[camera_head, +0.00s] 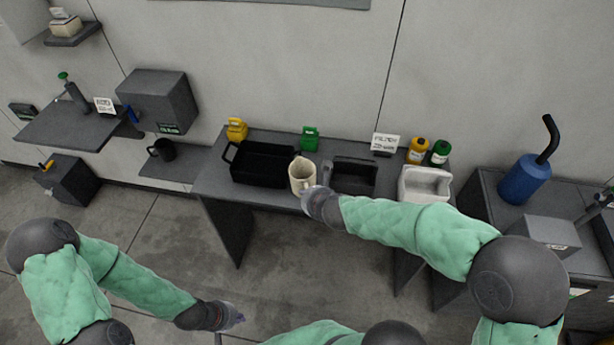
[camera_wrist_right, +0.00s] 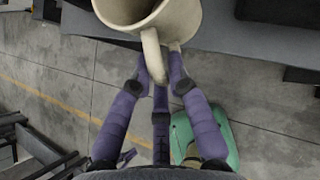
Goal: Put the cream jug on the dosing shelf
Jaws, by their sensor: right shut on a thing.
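The cream jug (camera_head: 301,175) is at the front edge of the middle table, between a black tray and a dark grey bin. It also shows at the top of the right wrist view (camera_wrist_right: 150,12), with its handle toward me. My right gripper (camera_head: 308,190) is at the jug; in the right wrist view its purple fingers (camera_wrist_right: 160,72) are shut on the handle. I cannot tell whether the jug touches the table. My left gripper (camera_head: 236,319) is low over the floor, away from everything; its finger opening is too small to judge. No readable label names the dosing shelf.
A low grey shelf (camera_head: 180,170) on the wall holds a black mug (camera_head: 163,149). A higher shelf (camera_head: 72,127) is farther left. The black tray (camera_head: 262,163), dark bin (camera_head: 353,176) and white bin (camera_head: 424,184) crowd the table (camera_head: 215,180). Yellow and green containers stand behind.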

